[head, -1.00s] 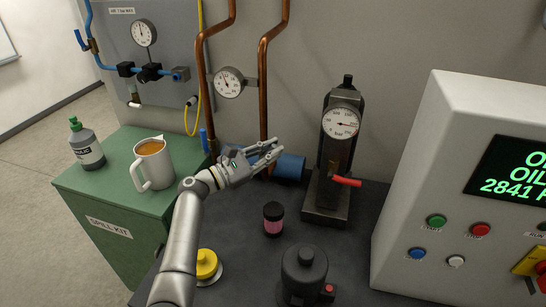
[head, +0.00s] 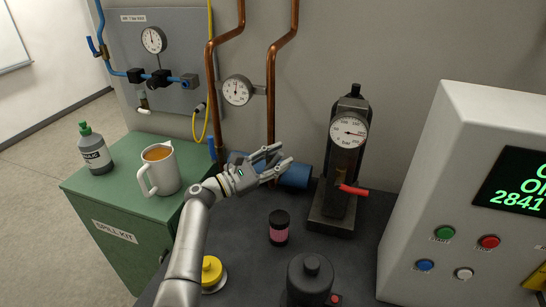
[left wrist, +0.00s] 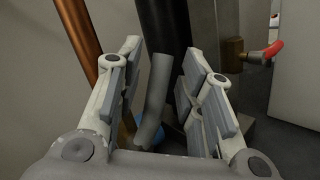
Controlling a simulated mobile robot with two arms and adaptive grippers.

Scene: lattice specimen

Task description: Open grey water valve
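My left gripper (head: 276,163) is in front of the lower part of the right copper pipe, fingers apart. In the left wrist view the same gripper (left wrist: 165,92) is open, with a grey bar-shaped handle (left wrist: 154,95) standing between its fingers, slightly tilted. The handle looks like the grey valve's lever; I cannot tell whether a finger touches it. In the head view the hand hides it. The right copper pipe (head: 271,110) also shows in the left wrist view (left wrist: 78,35). My right gripper is not in view.
A blue cylinder (head: 295,176) lies behind the hand. A press with a gauge and red lever (head: 353,190) stands to the right. A dark jar with pink contents (head: 279,232) stands in front. A mug (head: 162,178) and bottle (head: 96,158) stand on the green cabinet (head: 128,205).

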